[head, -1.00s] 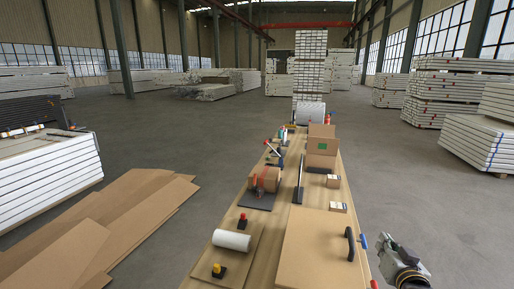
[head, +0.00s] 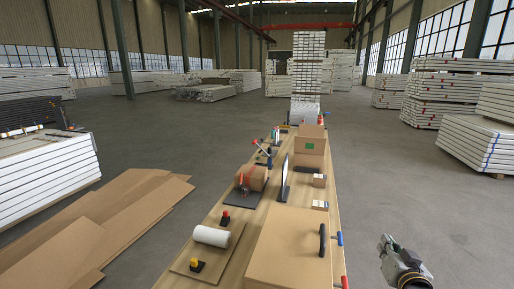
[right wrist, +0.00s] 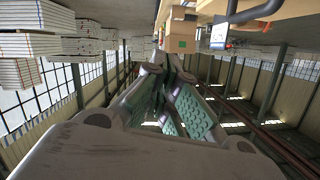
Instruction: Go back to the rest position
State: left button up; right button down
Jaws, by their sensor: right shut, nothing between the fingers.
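My right gripper (head: 386,246) shows at the lower right of the head view, out past the right edge of the long table, over the bare floor and apart from everything on the table. In the right wrist view its two grey fingers with green ridged pads come together at their tips (right wrist: 172,62), shut with nothing between them. The cardboard box (right wrist: 181,40) shows beyond the tips. My left gripper is not in the head view.
The wooden table (head: 243,258) carries a large cardboard box (head: 287,250) with a black handle, a white roll (head: 211,236) and several smaller items. Flat cardboard sheets (head: 110,225) lie on the floor at left. Floor right of the table (head: 425,205) is clear.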

jog(key=s+a+f+n+g+y, duration=0.2)
jog(key=s+a+f+n+g, duration=0.2)
jog(key=s+a+f+g, duration=0.45)
jog(key=s+a+f+n+g+y, duration=0.1)
jog(key=s+a+f+n+g, duration=0.3)
jog(key=s+f, duration=0.85)
jog(key=s+a+f+x, duration=0.1)
jog(key=s+x, duration=0.2)
jog(key=x, duration=0.8)
jog(key=s+x, duration=0.2)
jog(key=x, duration=0.9)
jog(key=s+a+f+x, duration=0.1)
jog(key=s+x, duration=0.2)
jog(key=x, duration=0.8)
jog(key=s+d+f, duration=0.2)
jog(key=s+f, duration=0.8)
jog(key=s, duration=0.1)
jog(key=s+d+f+g, duration=0.1)
jog(key=s+d+f, duration=0.1)
jog(key=s+f, duration=0.8)
jog(key=shift+s+d, duration=0.15)
jog(key=shift+s, duration=0.5)
jog(key=shift+f, duration=0.1)
jog(key=shift+d, duration=0.15)
